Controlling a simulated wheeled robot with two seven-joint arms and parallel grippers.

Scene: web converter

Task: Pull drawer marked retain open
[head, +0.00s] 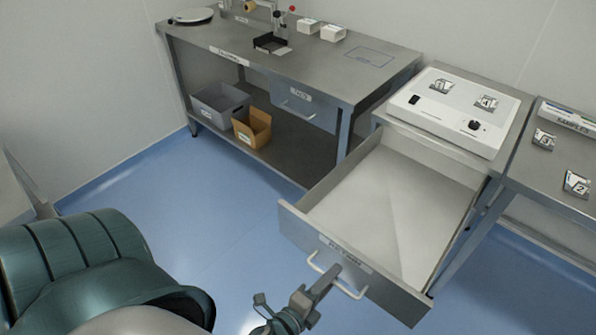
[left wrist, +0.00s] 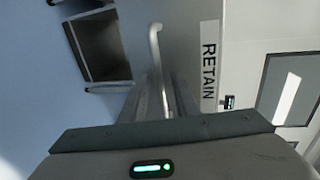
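The drawer (head: 395,290) under the white-topped cabinet is pulled well out, and its pale inside is empty. Its front carries a label that reads RETAIN in the left wrist view (left wrist: 208,62). A pale bar handle (head: 349,291) is fixed to that front, and it also shows in the left wrist view (left wrist: 155,45). My left gripper (head: 328,277) is at the middle of the handle, and its fingers (left wrist: 165,95) appear closed around the bar. My right gripper is in neither view.
A steel bench (head: 210,38) with a lower shelf holding a grey bin (head: 218,104) and a cardboard box (head: 252,127) stands at the left. A side table (head: 545,170) with sample cards is at the right. Blue floor is clear left of the drawer.

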